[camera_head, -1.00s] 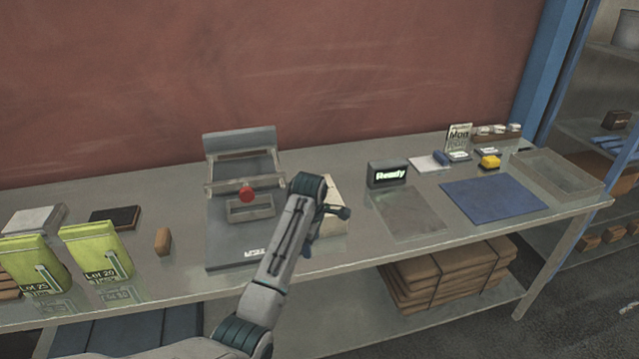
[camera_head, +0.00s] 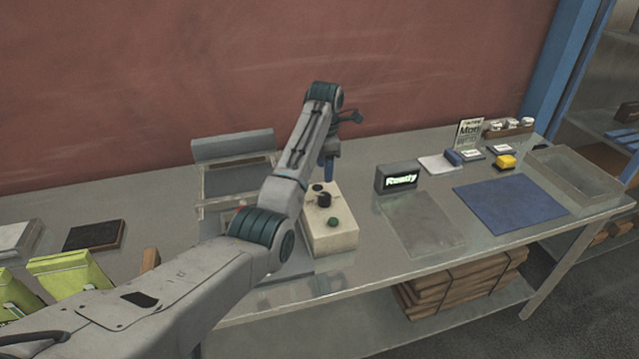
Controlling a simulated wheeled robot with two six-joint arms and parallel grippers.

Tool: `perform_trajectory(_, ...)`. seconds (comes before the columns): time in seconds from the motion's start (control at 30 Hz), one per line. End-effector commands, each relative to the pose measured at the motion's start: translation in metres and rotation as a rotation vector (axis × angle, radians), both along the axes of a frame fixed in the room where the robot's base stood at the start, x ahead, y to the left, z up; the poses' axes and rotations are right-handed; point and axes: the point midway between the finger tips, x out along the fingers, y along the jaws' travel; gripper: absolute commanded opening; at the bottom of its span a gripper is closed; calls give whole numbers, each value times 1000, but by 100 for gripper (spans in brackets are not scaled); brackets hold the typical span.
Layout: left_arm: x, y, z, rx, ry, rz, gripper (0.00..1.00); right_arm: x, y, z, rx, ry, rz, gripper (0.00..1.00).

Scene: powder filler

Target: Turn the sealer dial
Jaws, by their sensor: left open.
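A cream control box (camera_head: 333,241) stands on the bench, with a black dial (camera_head: 324,200) on its top. A green button (camera_head: 333,222) sits in front of the dial, and another small dark part shows just behind it. The sealer (camera_head: 232,148) stands to the left of the box, and my left arm covers much of it. My left gripper (camera_head: 328,174) is open and points down above the back end of the box, close behind the dial. Whether it touches anything is hard to see. My right gripper is out of view.
A display reading "Ready" (camera_head: 397,177) stands right of the box. A grey plate (camera_head: 420,222) and a blue mat (camera_head: 510,204) lie farther right, before a shallow tray (camera_head: 575,178). Green pouches (camera_head: 68,274) stand at the left.

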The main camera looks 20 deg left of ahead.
Motion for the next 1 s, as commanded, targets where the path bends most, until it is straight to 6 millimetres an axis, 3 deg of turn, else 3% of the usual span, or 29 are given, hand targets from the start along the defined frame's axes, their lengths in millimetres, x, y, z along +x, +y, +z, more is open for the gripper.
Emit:
perform_trajectory(0.17,1,-1,-4,0,9,20,55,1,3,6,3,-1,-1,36)
perform_trajectory(0.53,0,-1,-70,0,11,18,55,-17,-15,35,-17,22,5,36)
perform_trajectory(0.7,1,-1,-93,0,7,18,55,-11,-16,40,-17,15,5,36)
perform_trajectory(1.0,1,-1,-104,-1,4,17,55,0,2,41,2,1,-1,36)
